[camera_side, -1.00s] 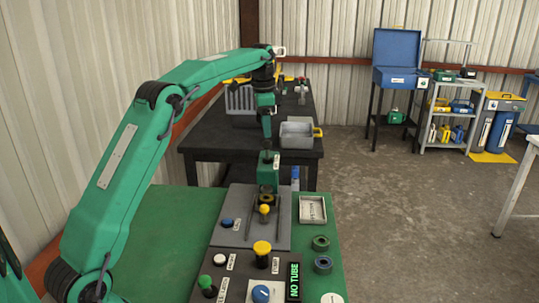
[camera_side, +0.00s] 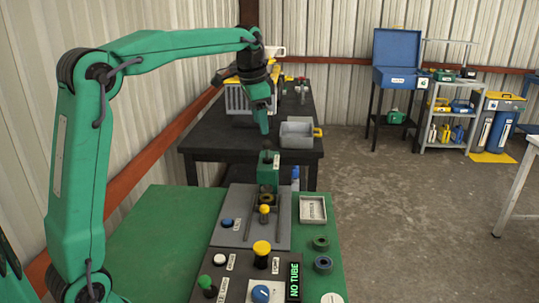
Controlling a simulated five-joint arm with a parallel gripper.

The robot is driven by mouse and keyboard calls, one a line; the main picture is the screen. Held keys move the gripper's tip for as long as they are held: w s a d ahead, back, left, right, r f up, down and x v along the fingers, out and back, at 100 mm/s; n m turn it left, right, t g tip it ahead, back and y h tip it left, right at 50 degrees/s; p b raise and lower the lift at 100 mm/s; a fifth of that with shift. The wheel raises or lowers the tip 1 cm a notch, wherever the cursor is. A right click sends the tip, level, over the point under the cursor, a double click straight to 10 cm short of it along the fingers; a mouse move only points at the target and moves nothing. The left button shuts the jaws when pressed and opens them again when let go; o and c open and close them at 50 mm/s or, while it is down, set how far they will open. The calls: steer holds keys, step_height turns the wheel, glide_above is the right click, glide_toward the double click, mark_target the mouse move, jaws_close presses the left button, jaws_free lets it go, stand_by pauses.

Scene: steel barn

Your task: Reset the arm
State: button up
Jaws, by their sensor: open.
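My green arm is raised, with its elbow up at the left and its forearm reaching right. My gripper (camera_side: 264,131) hangs from the black wrist, tilted slightly, above a green block fixture (camera_side: 267,178) on a grey plate. There is a gap between the gripper tip and the block. The jaws are too small to make out clearly, and I see nothing held in them. A control panel (camera_side: 232,289) in front has green, yellow, white and blue knobs, and its display (camera_side: 294,281) reads "NO TUBE".
The green bench (camera_side: 160,235) is clear at left. A small grey tray (camera_side: 312,209) and two dark rings lie at right. Behind, a black table (camera_side: 210,139) holds a white rack (camera_side: 236,100) and a grey bin (camera_side: 296,135). A corrugated wall stands close at left.

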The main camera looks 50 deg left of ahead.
steer(key=s+d+n+t, duration=0.1)
steer(key=s+d, duration=0.3)
steer(key=s, duration=0.3)
steer(key=s+d+n+t, duration=0.1)
steer(key=s+d, duration=0.2)
steer(key=s, duration=0.4)
steer(key=s+d+f+n+t, duration=0.1)
steer(key=s+d+f+n, duration=0.1)
steer(key=s+f, duration=0.7)
steer(key=s+d, duration=0.1)
steer(key=s, duration=0.1)
steer(key=shift+s+d+n, duration=0.3)
steer(key=shift+s+n, duration=0.1)
